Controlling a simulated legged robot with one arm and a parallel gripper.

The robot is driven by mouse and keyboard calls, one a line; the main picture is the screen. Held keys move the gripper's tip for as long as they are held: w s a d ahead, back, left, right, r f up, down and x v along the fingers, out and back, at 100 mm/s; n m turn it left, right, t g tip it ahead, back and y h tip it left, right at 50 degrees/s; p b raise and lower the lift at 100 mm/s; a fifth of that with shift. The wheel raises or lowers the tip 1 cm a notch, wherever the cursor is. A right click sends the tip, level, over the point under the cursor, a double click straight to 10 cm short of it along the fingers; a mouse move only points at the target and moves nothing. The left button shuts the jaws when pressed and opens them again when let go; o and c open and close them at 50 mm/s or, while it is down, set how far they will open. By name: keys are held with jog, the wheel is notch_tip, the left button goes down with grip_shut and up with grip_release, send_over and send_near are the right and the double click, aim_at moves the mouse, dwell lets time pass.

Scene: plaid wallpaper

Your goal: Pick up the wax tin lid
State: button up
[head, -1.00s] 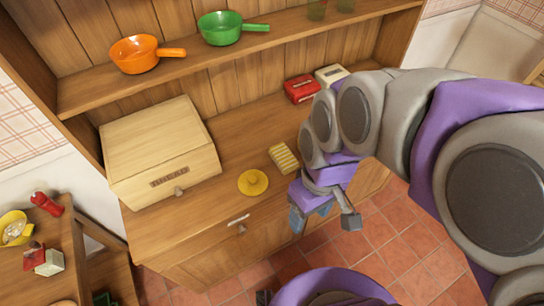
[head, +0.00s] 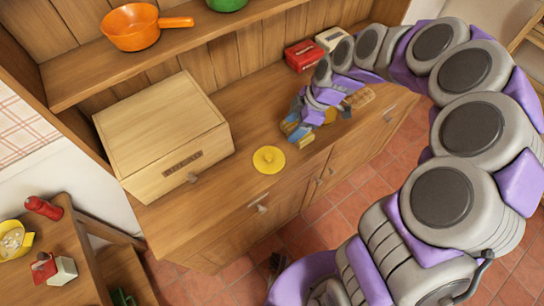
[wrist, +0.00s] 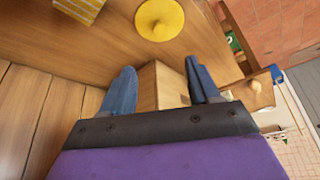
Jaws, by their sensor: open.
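The wax tin lid appears to be the round yellow disc with a small knob (head: 269,159), lying flat on the wooden counter in front of the bread box. It also shows at the top of the wrist view (wrist: 160,18). My gripper (head: 322,122) is over the counter, to the right of the lid and a little farther back. Its blue fingers (wrist: 160,85) are spread apart with nothing between them in the wrist view. The lid is clear of the fingers.
A yellow striped block (wrist: 80,8) lies close to the lid; my gripper partly hides it in the head view. The wooden bread box (head: 165,140) stands left of the lid. A red tin (head: 303,55) is at the back. The counter's front edge is near the lid.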

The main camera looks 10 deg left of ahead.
jog(key=b, duration=0.1)
send_near(269, 155)
jog(key=b+x, duration=0.1)
jog(key=x, duration=0.2)
jog(key=shift+s+d+f, duration=0.15)
jog(key=shift+s+f, duration=0.05)
jog(key=shift+a+f, duration=0.3)
jog(key=shift+a, duration=0.15)
jog(key=f, duration=0.2)
jog(key=f+b, duration=0.1)
jog(key=shift+s+a+f, duration=0.2)
jog(key=shift+a+f, duration=0.25)
jog(key=shift+f, duration=0.15)
jog(key=shift+a, duration=0.45)
jog(key=shift+c, duration=1)
jog(key=shift+d, duration=0.3)
jog(key=c, duration=0.6)
jog(key=shift+c, duration=1.4)
jog(key=shift+a, duration=0.15)
jog(key=shift+c, duration=0.2)
